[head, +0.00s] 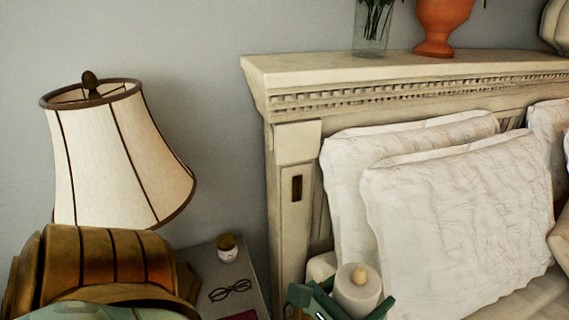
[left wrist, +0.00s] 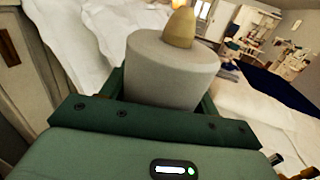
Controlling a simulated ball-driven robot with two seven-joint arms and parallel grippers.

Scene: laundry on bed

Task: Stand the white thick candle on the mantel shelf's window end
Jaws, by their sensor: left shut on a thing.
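The white thick candle (head: 358,292) is a short pale cylinder with a yellowish flame-shaped tip. My left gripper (head: 342,302) is shut around it, at the bottom of the head view. The candle also shows upright between the green fingers in the left wrist view (left wrist: 172,72). The cream shelf (head: 345,69) runs along the top of the carved headboard, above and behind the candle. Its left end is bare. No window shows in the head view, so I cannot tell which end is the window end. My right gripper is not in view.
A glass vase with stems (head: 371,30) and an orange urn (head: 437,25) stand on the shelf. White pillows (head: 455,205) lean below it. A lamp (head: 115,160) is at the left; a small jar (head: 227,248) and glasses (head: 230,291) lie on the nightstand (head: 207,262).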

